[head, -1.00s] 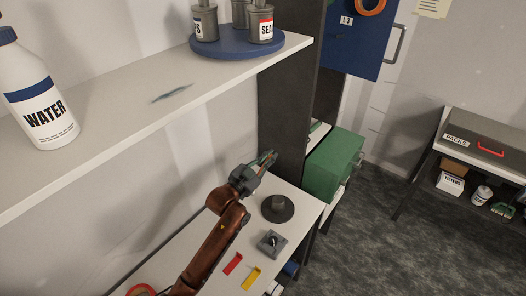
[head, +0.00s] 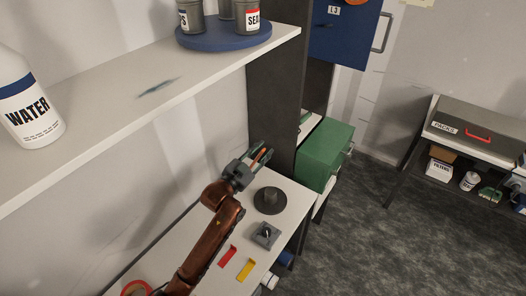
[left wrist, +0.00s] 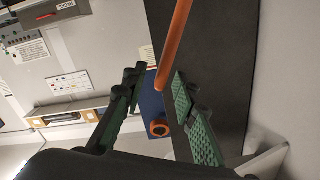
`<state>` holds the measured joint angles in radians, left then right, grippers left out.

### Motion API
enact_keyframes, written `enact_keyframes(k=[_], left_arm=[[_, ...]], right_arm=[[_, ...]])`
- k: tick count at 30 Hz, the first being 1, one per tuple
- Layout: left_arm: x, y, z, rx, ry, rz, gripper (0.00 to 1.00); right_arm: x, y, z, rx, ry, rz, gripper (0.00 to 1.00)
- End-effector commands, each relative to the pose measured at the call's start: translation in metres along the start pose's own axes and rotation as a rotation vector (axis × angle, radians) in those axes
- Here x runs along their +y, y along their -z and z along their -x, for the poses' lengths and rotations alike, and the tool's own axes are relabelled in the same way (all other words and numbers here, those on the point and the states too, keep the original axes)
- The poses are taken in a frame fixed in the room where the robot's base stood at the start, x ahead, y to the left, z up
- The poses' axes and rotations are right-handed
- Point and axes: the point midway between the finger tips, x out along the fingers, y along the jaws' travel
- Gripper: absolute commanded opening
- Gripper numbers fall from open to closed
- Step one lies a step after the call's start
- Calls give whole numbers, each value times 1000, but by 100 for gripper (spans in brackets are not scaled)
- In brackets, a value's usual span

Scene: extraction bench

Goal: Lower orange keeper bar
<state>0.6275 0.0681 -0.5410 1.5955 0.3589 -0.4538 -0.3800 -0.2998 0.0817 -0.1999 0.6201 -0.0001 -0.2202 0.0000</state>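An orange bar (left wrist: 175,42) runs down from the top of the left wrist view, and its lower end lies between my fingertips, close to the right finger. In the head view a small orange piece (head: 257,156) shows between the fingers. My left gripper (head: 261,153) has its green fingers spread beside the dark upright panel, above the far end of the lower bench. In the left wrist view the gripper (left wrist: 158,80) is open, with a gap left of the bar. I cannot tell whether the right finger touches the bar. My right gripper is not in view.
A dark panel (head: 272,105) stands right behind the gripper. A dark round base (head: 270,201) and a grey block (head: 265,235) sit on the bench (head: 215,233) below. A white shelf (head: 110,112) overhangs at left. A green box (head: 325,155) stands to the right.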

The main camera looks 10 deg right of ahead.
Motion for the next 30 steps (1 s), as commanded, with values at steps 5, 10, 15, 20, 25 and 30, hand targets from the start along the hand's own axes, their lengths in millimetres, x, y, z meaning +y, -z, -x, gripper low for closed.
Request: enact_keyframes(k=[5,10,15,20,25,30], left_arm=[[-1,3,0,2,0,-1,26],[-10,21,0,4,1,-4,26],[-24,51,0,4,1,-3,26],[-35,75,0,2,0,-3,26],[-42,88,0,1,0,-1,26],[-43,91,0,0,0,0,26]], right_arm=[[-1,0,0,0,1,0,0],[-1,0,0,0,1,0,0],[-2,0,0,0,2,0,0],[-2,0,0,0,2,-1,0],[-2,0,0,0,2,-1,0],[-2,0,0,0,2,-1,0]])
